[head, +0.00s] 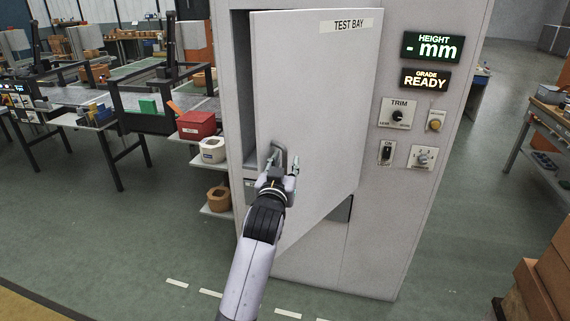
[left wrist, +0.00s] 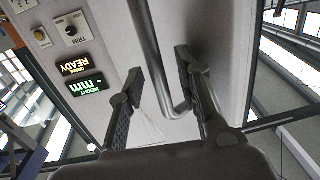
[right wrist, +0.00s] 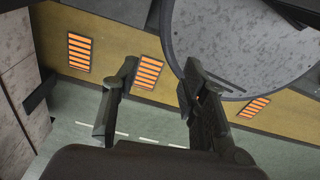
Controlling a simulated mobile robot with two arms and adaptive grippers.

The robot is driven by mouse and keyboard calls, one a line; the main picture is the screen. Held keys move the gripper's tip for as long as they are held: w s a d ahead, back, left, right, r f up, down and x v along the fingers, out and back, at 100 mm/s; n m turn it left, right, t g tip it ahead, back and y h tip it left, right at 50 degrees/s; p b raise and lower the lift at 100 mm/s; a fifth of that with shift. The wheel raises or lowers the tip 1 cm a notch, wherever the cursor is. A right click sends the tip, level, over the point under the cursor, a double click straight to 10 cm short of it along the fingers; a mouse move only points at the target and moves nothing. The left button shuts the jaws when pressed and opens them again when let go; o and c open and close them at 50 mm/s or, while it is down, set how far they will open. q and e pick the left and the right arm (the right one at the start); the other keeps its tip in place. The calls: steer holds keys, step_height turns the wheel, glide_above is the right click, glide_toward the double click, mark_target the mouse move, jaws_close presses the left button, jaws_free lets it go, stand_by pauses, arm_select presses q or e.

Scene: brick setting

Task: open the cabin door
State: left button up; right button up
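The cabin door (head: 320,90) is a pale grey panel labelled TEST BAY. It stands ajar, with a dark gap along its left edge. Its grey bar handle (head: 279,153) is low near that left edge. My left gripper (head: 282,168) is at the handle. In the left wrist view the handle (left wrist: 155,70) runs between the two spread fingers of my left gripper (left wrist: 160,75), with space visible beside the bar. I cannot tell whether either finger touches it. My right gripper (right wrist: 158,80) is open and empty above the floor, out of the head view.
The cabin front (head: 390,210) carries HEIGHT and GRADE displays (head: 425,79), a TRIM knob (head: 397,115) and switches. Left of it, shelves hold a red box (head: 196,125) and a white bin (head: 212,151). Cardboard boxes (head: 545,285) stand at lower right. Green floor is clear in front.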

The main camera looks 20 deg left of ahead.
arm_select(q)
steer(key=shift+a, duration=0.1)
steer(key=shift+s+f, duration=0.1)
steer(key=shift+s, duration=0.4)
steer(key=s+d, duration=0.2)
steer(key=s, duration=0.9)
steer(key=shift+d, duration=0.1)
steer(key=shift+c, duration=0.2)
